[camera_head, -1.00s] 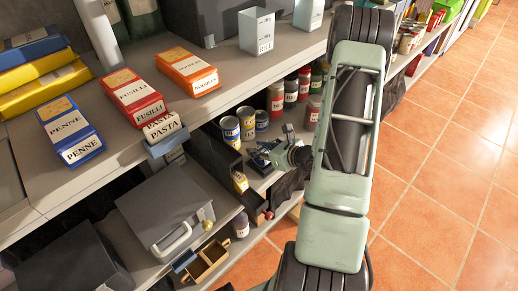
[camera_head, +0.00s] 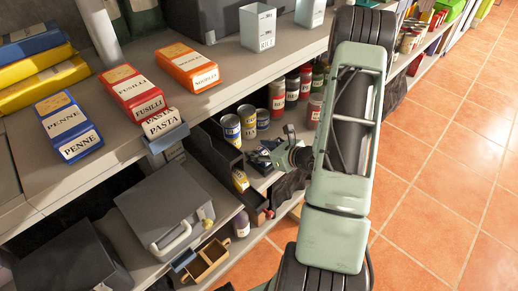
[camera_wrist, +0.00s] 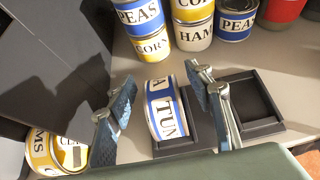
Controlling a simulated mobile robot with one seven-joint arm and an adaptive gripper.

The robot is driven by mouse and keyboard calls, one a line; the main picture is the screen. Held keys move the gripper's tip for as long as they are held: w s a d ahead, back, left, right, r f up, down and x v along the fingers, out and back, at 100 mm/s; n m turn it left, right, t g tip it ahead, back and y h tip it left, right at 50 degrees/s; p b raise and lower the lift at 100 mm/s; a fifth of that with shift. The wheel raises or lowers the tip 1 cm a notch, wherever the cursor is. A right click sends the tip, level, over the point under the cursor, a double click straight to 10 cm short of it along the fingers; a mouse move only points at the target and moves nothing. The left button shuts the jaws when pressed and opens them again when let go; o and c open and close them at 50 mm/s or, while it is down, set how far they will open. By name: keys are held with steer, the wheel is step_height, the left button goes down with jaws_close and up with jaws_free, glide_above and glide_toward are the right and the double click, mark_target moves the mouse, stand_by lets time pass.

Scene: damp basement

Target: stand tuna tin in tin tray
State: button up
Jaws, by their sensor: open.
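The tuna tin (camera_wrist: 165,110), with a blue and white label reading "TUNA" in part, shows in the wrist view between the fingers of my gripper (camera_wrist: 168,118). The fingers are spread on either side of it, with visible gaps. The tin is upright with its label sideways, at the left square of the black tin tray (camera_wrist: 250,128); I cannot tell if it rests fully on the tray floor. The tray's right square is empty. In the head view my gripper (camera_head: 268,153) is low at the lower shelf, and the tuna tin is not clear there.
Peas, corn and ham tins (camera_wrist: 190,30) stand close behind the tray. A dark upright panel (camera_wrist: 50,60) is at the left, with another tin (camera_wrist: 50,152) low beside it. The upper shelf (camera_head: 215,97) overhangs the area. A grey box (camera_head: 165,210) stands left of my gripper.

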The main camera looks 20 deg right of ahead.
steer(key=shift+s, duration=0.1)
steer(key=v, duration=1.2)
steer(key=shift+a, duration=0.1)
